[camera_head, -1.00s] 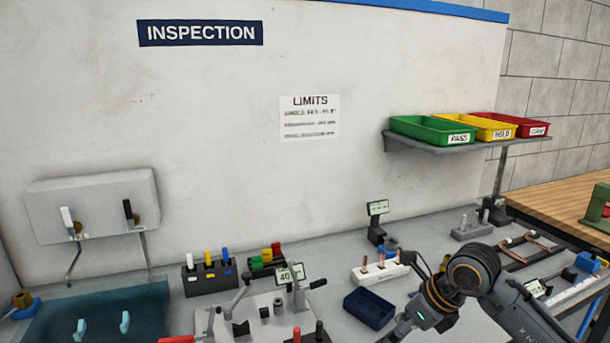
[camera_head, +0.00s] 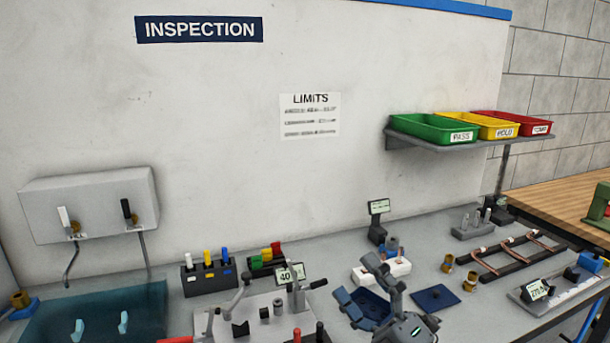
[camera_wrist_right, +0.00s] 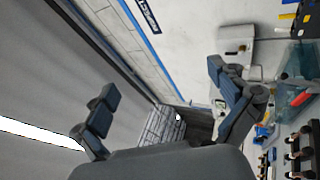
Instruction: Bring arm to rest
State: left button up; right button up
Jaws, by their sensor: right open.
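My right gripper (camera_head: 356,282) is at the bottom of the head view, right of centre, with its blue-padded fingers spread and pointing up and to the left. Nothing is between the fingers. In the right wrist view the two fingers (camera_wrist_right: 165,95) are wide apart and empty. My left gripper does not show.
A clamp fixture with levers (camera_head: 262,315) stands left of the gripper. A flat blue pad (camera_head: 435,298), brass fittings (camera_head: 470,281) and a rack with copper tubes (camera_head: 515,255) lie to the right. Green, yellow and red bins (camera_head: 433,127) sit on a wall shelf.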

jog(key=d+f+m+t+h, duration=0.1)
jog(key=d+f+m+h, duration=1)
jog(key=m+h, duration=0.4)
jog(key=s+d+f+m+g+h, duration=0.1)
jog(key=s+d+f+m+g, duration=0.15)
jog(key=f, duration=0.25)
jog(key=s+d+f+m+g+h, duration=0.1)
jog(key=s+f+m+g, duration=0.15)
jog(key=f, duration=0.25)
jog(key=s+a+f+m+g+y, duration=0.1)
jog(key=s+f+m+g, duration=0.1)
jog(key=s+f+g, duration=0.6)
jog(key=s+a+f+m+g+y, duration=0.1)
jog(key=s+f+m+g, duration=0.1)
jog(key=s+f, duration=0.65)
jog(key=s+f+g, duration=0.1)
jog(key=s+f, duration=0.2)
jog(key=f, duration=0.9)
jog(key=s+f+g, duration=0.1)
jog(key=s+f, duration=0.1)
jog(key=f, duration=1)
jog(key=s+d+f+g, duration=0.1)
jog(key=s+d+f, duration=0.2)
jog(key=s+f, duration=1.2)
jog(key=shift+s+f+n, duration=0.3)
jog(key=shift+s+f, duration=0.05)
jog(key=shift+s, duration=0.55)
